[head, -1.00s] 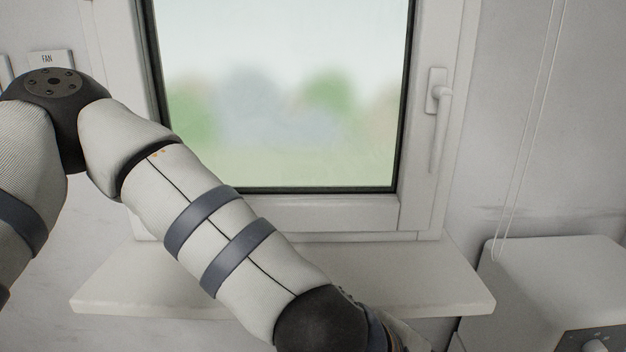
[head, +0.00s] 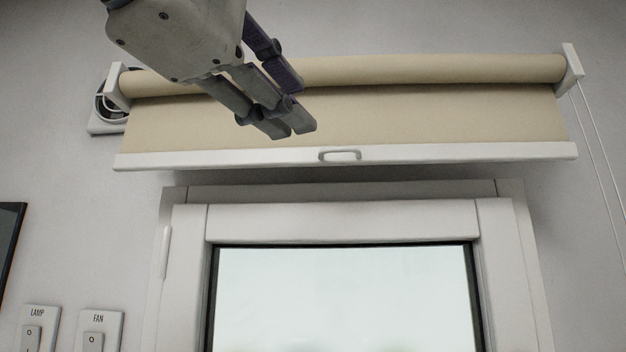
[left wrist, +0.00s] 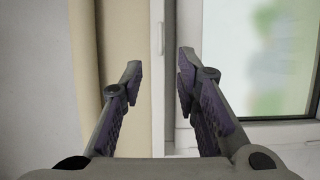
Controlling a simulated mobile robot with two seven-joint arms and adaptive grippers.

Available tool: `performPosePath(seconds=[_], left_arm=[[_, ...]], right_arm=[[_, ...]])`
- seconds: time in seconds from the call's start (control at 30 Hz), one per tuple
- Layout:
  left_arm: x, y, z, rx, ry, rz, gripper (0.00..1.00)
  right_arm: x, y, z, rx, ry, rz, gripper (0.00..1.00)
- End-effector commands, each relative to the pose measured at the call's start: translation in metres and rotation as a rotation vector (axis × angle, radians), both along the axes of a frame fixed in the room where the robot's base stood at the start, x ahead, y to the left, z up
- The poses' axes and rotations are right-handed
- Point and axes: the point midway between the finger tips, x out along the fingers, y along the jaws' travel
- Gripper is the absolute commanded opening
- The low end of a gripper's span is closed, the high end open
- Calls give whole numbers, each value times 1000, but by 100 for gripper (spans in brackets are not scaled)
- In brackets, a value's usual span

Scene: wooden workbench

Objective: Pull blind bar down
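The beige blind (head: 430,115) hangs a short way down from its roll, above the window. Its white bar (head: 220,159) runs level along the lower edge, with a small handle (head: 340,155) in the middle. My left gripper (head: 296,108) is in front of the blind fabric, above and left of the handle in the head view. In the left wrist view my left gripper (left wrist: 160,75) is open and empty. The bar (left wrist: 157,120) shows upright between its fingers, with the handle (left wrist: 160,38) farther ahead. My right gripper is not in view.
The white window frame (head: 340,222) is below the blind. Thin cords (head: 601,160) hang at the right end. LAMP (head: 37,330) and FAN (head: 100,330) switches are on the wall at lower left. The wall below the bar's right end is clear.

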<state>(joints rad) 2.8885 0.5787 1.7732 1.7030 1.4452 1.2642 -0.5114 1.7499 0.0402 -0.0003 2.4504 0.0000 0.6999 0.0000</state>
Motion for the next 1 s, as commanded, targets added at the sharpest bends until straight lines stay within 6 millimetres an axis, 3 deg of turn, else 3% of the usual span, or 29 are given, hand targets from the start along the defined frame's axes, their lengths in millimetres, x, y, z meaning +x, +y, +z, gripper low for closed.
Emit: performPosePath(seconds=[0.07,0.5,0.67,0.9,1.0], left_arm=[[3,-3,1,-3,1,-11,29],[96,-41,0,-4,4,-9,29],[109,-46,1,-4,2,-8,29],[110,-47,1,-3,0,-8,29],[110,-47,0,-3,0,-8,9]], right_arm=[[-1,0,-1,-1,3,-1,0],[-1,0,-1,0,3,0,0],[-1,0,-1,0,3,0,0],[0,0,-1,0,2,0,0],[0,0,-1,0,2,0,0]])
